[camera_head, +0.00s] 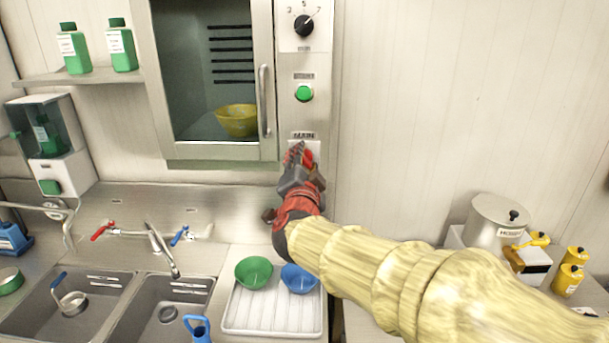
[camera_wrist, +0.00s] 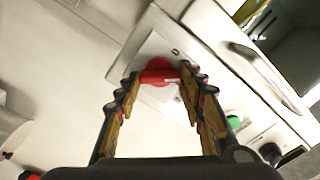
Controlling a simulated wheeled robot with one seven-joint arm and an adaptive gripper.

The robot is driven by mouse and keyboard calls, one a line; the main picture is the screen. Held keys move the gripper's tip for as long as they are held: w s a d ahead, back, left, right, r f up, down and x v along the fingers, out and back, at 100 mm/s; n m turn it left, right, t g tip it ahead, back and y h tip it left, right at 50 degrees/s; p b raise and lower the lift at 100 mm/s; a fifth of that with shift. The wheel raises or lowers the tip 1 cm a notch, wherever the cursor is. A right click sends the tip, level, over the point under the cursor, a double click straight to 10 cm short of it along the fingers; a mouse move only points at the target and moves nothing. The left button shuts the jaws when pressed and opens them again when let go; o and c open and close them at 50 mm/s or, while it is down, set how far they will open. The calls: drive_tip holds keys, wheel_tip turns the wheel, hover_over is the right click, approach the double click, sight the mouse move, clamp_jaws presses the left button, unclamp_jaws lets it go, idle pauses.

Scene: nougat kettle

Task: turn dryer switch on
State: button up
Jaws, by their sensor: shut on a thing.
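The dryer's main switch is a red rotary knob (camera_wrist: 157,66) on a pale square plate, and it shows between my fingertips in the wrist view. My gripper (camera_wrist: 161,79) is shut on this knob, one finger on each side. In the head view my gripper (camera_head: 299,157) is at the lower end of the dryer's control panel (camera_head: 314,68), just below the "MAIN" label. There the gripper largely hides the switch. The dryer (camera_head: 220,165) is a metal cabinet with a glass door, which looks closed.
A green button (camera_head: 304,93) and a black dial (camera_head: 303,26) sit above on the panel. A yellow bowl (camera_head: 237,120) is inside the dryer. Below are a green bowl (camera_head: 254,272) and a blue bowl (camera_head: 299,279) on a white rack (camera_head: 265,322). The wall to the right is clear.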

drive_tip(key=m+b, duration=0.3)
drive_tip(key=shift+f+m, duration=0.3)
drive_tip(key=shift+m+b, duration=1.8)
drive_tip(key=shift+m, duration=0.2)
drive_tip(key=o, duration=1.2)
drive_tip(key=shift+d+r, duration=0.1)
drive_tip(key=s, duration=1.2)
drive_tip(key=shift+a, duration=0.25)
